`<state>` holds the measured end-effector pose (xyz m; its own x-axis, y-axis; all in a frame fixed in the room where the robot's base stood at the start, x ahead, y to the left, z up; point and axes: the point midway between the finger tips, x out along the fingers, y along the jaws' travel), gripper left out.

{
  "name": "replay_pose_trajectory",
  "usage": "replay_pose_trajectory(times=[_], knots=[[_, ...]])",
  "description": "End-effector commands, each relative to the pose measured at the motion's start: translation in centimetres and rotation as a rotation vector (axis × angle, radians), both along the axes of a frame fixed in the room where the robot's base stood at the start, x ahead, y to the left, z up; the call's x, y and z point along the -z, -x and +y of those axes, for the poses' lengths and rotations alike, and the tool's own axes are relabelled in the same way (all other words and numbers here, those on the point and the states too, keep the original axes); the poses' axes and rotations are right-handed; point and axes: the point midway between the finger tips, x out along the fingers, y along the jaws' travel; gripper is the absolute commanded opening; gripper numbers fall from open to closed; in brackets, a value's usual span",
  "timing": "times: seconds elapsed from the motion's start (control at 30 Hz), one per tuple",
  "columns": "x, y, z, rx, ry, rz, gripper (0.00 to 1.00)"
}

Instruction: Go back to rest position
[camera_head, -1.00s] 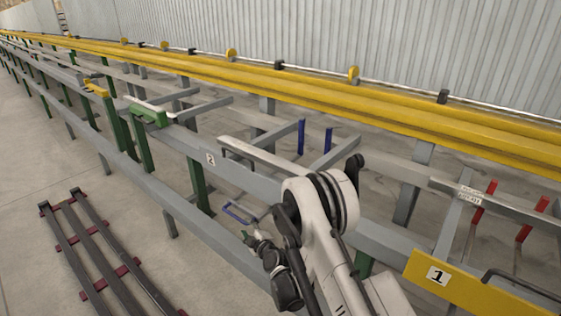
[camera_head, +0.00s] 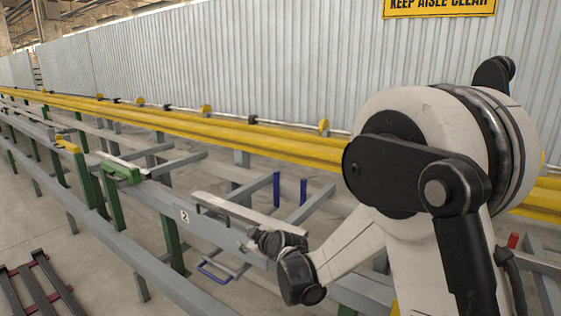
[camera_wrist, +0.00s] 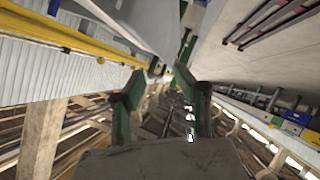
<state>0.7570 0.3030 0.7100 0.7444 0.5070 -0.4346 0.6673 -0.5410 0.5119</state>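My gripper (camera_head: 250,246) shows small at the end of my arm in the head view, in front of the runout table's grey rail (camera_head: 130,205), near the "2" plate (camera_head: 185,216). In the wrist view my gripper (camera_wrist: 160,78) has its two green fingers spread apart with nothing between them. From the head view alone I cannot tell whether the fingertips touch the rail. My arm's large white and black joint fills the right of the head view and hides the table behind it.
Blue uprights (camera_head: 276,190) and a blue handle (camera_head: 215,272) are near my gripper. Long yellow rails (camera_head: 230,134) run behind, before a corrugated wall (camera_head: 250,65). A dark rack (camera_head: 38,285) lies on the floor at lower left. The aisle floor (camera_head: 60,235) is partly open.

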Motion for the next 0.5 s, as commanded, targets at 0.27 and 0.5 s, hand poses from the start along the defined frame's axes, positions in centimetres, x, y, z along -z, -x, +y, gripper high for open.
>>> replay_pose_trajectory(times=[0.27,0.5], knots=[[-5.9,4.2,-6.1,0.118,-0.046,0.130,0.32],[-9.5,9.0,-11.1,0.234,-0.087,0.239,0.32]])
